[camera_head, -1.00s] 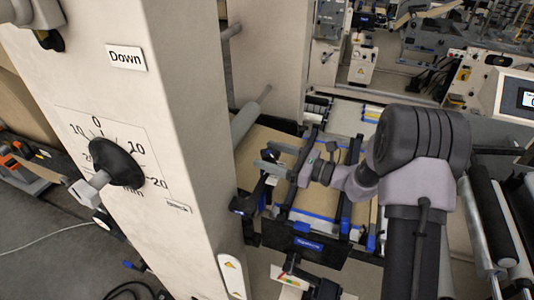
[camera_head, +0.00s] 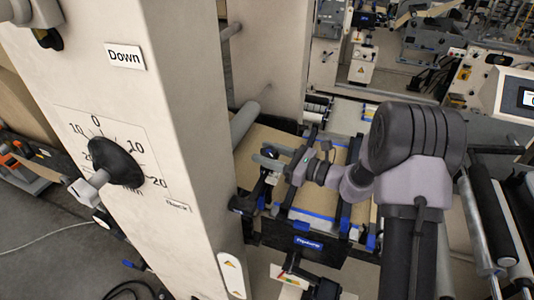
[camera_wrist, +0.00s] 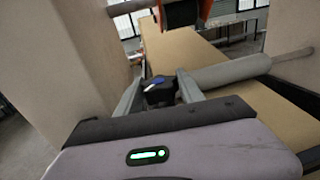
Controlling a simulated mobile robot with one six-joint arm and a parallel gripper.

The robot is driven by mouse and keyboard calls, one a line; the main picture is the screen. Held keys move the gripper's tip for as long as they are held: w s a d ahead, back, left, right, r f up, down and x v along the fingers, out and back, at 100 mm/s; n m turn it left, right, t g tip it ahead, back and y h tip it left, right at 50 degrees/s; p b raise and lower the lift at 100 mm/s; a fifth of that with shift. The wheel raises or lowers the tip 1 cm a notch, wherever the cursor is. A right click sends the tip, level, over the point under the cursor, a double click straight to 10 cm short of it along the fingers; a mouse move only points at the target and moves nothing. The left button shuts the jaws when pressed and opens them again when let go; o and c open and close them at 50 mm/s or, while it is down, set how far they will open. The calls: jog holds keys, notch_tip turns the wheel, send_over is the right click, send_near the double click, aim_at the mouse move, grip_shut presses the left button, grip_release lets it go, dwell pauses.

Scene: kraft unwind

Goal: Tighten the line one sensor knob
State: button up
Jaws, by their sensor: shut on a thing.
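My gripper (camera_head: 268,168) reaches in from the right over the brown web in the head view. In the wrist view my gripper (camera_wrist: 158,92) has its two grey fingers shut on a small black knob (camera_wrist: 157,98), one finger on each side. The knob has a blue part on top and a white mark. In the head view the knob area is small and partly hidden by the fingers, so its turn angle cannot be read. The brown web (camera_head: 285,137) runs under and behind the gripper.
A tall beige column (camera_head: 190,120) with a black dial knob (camera_head: 117,162) and a "Down" label (camera_head: 125,57) stands left of the gripper. A grey roller (camera_head: 245,121) comes out from the column side. Dark rollers (camera_head: 492,215) stand at the far right.

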jog(key=m+t+h+b, duration=0.1)
jog(key=m+t+h, duration=0.3)
jog(key=t, duration=0.1)
jog(key=shift+m+h, duration=0.3)
jog(key=shift+h, duration=0.1)
jog(key=shift+w+d+r+m+t+h, duration=0.1)
jog(key=shift+m+t+h, duration=0.9)
jog(key=shift+h, duration=0.5)
jog(key=shift+w+r+m+t+h, duration=0.1)
jog(key=shift+m+t+h, duration=0.7)
jog(key=shift+m+h, duration=0.55)
jog(key=shift+h, duration=0.45)
jog(key=o, duration=1.4)
jog(key=shift+f, duration=0.15)
